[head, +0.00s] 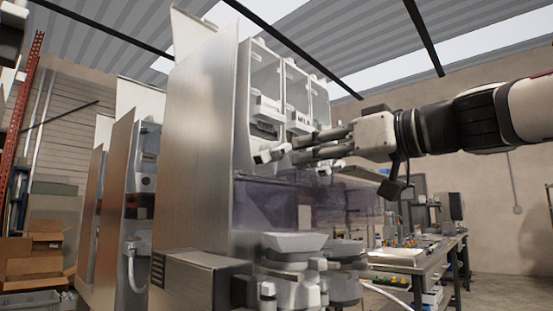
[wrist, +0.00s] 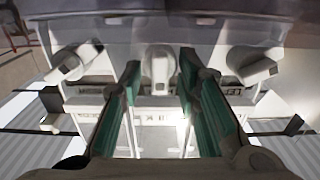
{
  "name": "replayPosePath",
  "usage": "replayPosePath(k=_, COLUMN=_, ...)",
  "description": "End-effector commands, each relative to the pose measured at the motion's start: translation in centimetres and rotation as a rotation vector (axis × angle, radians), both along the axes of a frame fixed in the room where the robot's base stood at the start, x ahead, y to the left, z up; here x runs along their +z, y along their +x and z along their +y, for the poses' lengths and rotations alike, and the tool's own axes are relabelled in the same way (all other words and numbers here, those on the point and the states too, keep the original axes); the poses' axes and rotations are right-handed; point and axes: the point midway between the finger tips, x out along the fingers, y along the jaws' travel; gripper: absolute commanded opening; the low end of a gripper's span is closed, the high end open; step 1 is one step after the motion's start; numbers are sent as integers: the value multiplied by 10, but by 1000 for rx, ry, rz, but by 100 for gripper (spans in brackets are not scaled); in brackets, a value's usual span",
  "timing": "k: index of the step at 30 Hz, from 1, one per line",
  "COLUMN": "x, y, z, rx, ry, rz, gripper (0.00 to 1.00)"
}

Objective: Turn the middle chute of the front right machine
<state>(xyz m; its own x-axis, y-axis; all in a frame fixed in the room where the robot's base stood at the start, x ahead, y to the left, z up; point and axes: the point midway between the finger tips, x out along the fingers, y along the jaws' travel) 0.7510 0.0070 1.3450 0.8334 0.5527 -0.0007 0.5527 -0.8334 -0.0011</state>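The dispenser machine (head: 281,85) in front of me has three clear bins in a row, with white chutes under them. My gripper (head: 300,149) reaches in from the right at chute height. In the wrist view, the white middle chute (wrist: 160,68) stands between my gripper's two green-padded fingers (wrist: 159,78). The fingers are apart, with a small gap on the left side; I cannot tell whether the right finger touches the chute. In the head view my fingers largely hide the middle chute.
Side chutes flank the middle one in the wrist view, left (wrist: 73,62) and right (wrist: 252,64), both angled. A white bowl (head: 295,242) sits below the machine. A tall metal panel (head: 195,145) closes its left side. A workbench (head: 420,260) stands behind, at right.

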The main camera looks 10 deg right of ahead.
Motion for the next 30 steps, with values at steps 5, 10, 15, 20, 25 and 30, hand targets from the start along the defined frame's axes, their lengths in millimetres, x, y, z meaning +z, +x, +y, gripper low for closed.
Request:
replayPosePath(k=5, x=0, y=0, z=0, rx=0, ry=0, rz=0, gripper=30)
replayPosePath(k=10, x=0, y=0, z=0, rx=0, ry=0, rz=0, gripper=0)
replayPosePath(k=15, x=0, y=0, z=0, rx=0, ry=2, rz=1, gripper=0)
replayPosePath(k=20, x=0, y=0, z=0, rx=0, ry=22, rz=14, gripper=0)
replayPosePath(k=25, x=0, y=1, z=-1, rx=0, ry=83, rz=54, gripper=0)
replayPosePath(k=30, x=-1, y=2, z=-2, rx=1, ry=189, rz=123, gripper=0)
